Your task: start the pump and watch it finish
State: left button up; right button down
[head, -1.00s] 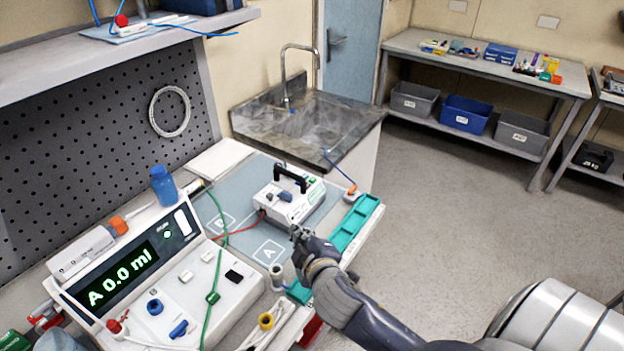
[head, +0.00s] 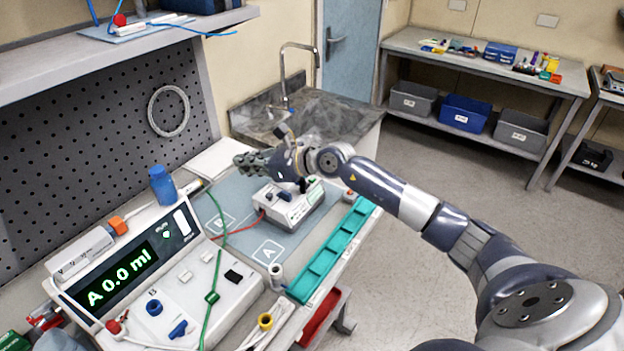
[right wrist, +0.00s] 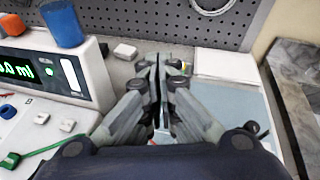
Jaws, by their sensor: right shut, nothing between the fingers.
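A white pump-like box (head: 292,208) with a dark handle stands on the blue-grey mat (head: 236,192). A white console (head: 190,280) at the lower left has a display (head: 118,282) reading "A 0.0 ml" in green. My right gripper (head: 240,160) is shut and empty, held above the mat and pointing left over the far side of the box. In the right wrist view its fingers (right wrist: 162,68) are together, to the right of the console (right wrist: 45,75). My left gripper is not in view.
A teal tray (head: 335,250) runs along the table's right edge. Green and red leads (head: 240,232) cross the work area. A sink (head: 300,115) is beyond, and a pegboard wall (head: 90,150) at left.

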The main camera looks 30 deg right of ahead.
jog(key=w+d+f+n+g+h, duration=0.15)
jog(key=d+h, duration=0.25)
jog(key=d, duration=0.5)
jog(key=g+h, duration=0.1)
jog(key=h, duration=0.2)
send_over(310, 180)
jog(key=shift+s+n, duration=0.1)
jog(key=shift+n, duration=0.15)
notch_tip(310, 180, down, 8)
jog(key=b, duration=0.4)
jog(key=shift+r, duration=0.15)
jog(key=shift+f+b, duration=0.55)
